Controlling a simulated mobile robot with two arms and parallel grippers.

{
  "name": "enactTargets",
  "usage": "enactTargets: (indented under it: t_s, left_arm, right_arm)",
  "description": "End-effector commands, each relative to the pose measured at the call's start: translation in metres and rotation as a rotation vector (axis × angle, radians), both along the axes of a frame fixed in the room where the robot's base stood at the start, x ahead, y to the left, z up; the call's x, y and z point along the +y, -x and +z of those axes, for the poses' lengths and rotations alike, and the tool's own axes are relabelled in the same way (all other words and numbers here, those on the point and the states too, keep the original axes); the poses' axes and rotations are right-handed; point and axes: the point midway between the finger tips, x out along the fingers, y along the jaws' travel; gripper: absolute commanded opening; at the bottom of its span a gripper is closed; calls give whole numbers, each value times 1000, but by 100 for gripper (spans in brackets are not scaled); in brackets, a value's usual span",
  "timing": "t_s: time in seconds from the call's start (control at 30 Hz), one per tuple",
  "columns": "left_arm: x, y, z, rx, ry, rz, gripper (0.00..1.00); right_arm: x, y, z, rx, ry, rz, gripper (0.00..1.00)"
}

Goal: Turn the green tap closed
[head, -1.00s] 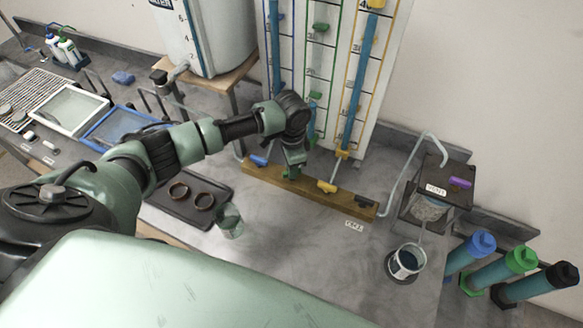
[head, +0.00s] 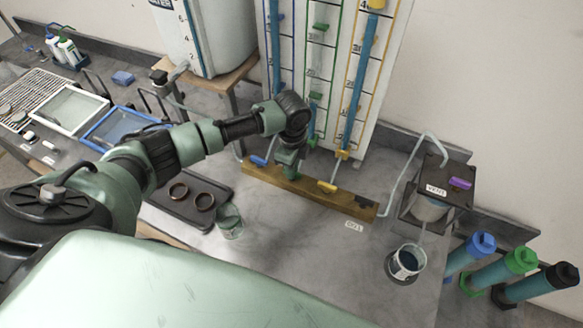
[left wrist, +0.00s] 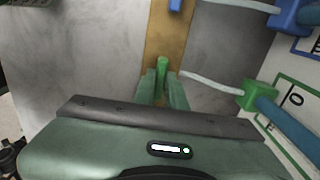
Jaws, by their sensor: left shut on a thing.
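The green tap (left wrist: 162,68) sits on the wooden bar (left wrist: 165,35). In the left wrist view its handle lies along the bar, crosswise to the pale tube that runs to the green column's foot. My left gripper (left wrist: 163,92) points down at the bar and is shut on the green tap, one finger on each side of the handle. In the head view my left gripper (head: 288,170) stands over the bar between the blue tap (head: 258,160) and the yellow tap (head: 327,187), hiding most of the green tap. My right gripper is not in view.
Behind the bar stands the tall scaled board (head: 330,60) with its columns. A glass beaker (head: 229,222) and a dark tray with two rings (head: 172,213) stand at the near left. A cup of dark liquid (head: 406,262) stands at the right.

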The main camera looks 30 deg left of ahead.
Motion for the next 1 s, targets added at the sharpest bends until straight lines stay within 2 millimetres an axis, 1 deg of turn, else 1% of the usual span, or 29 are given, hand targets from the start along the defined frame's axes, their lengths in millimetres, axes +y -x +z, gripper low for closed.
enactTargets:
  t_s: [0.03,0.57,0.6,0.63,0.67,1.0]
  left_arm:
    - [-2,0,0,-2,5,-12,0]
    - [-3,0,0,-1,5,-33,0]
    - [-3,0,0,-1,5,-33,23]
    - [-3,0,0,-1,5,-33,31]
    - [-2,0,0,-1,5,-32,34]
    - [-1,0,2,-1,2,-29,34]
  right_arm:
    - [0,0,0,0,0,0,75]
    - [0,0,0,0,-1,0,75]
    - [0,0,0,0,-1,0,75]
    - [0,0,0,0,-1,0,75]
    - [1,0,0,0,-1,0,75]
    - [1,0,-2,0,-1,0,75]
